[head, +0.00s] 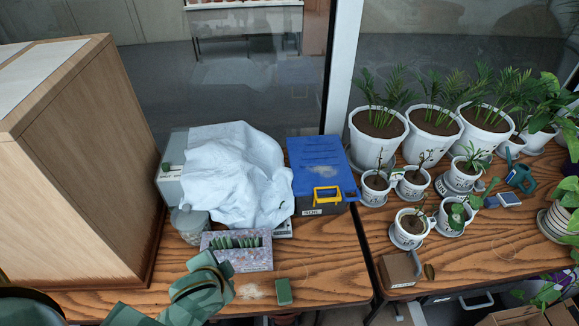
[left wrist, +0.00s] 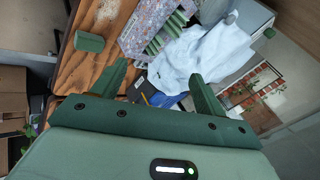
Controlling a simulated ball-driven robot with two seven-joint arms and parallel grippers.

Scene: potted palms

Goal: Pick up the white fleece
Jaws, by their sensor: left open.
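The white fleece (head: 235,180) lies crumpled in a heap over a grey box on the wooden table in the head view, left of the blue lidded box. It also shows in the left wrist view (left wrist: 203,55), ahead of the fingers. My left gripper (head: 222,268) is in front of the fleece, apart from it, near the patterned box. In the left wrist view its two green fingers (left wrist: 158,72) are spread with nothing held between them. The fleece hides most of what is under it. My right gripper is in neither view.
A patterned box of green items (head: 238,259) and a lidded jar (head: 190,226) stand before the fleece. A green block (head: 284,291) lies on the table. The blue box (head: 318,165) is at the right, a wooden cabinet (head: 80,190) at the left, potted palms (head: 377,140) farther right.

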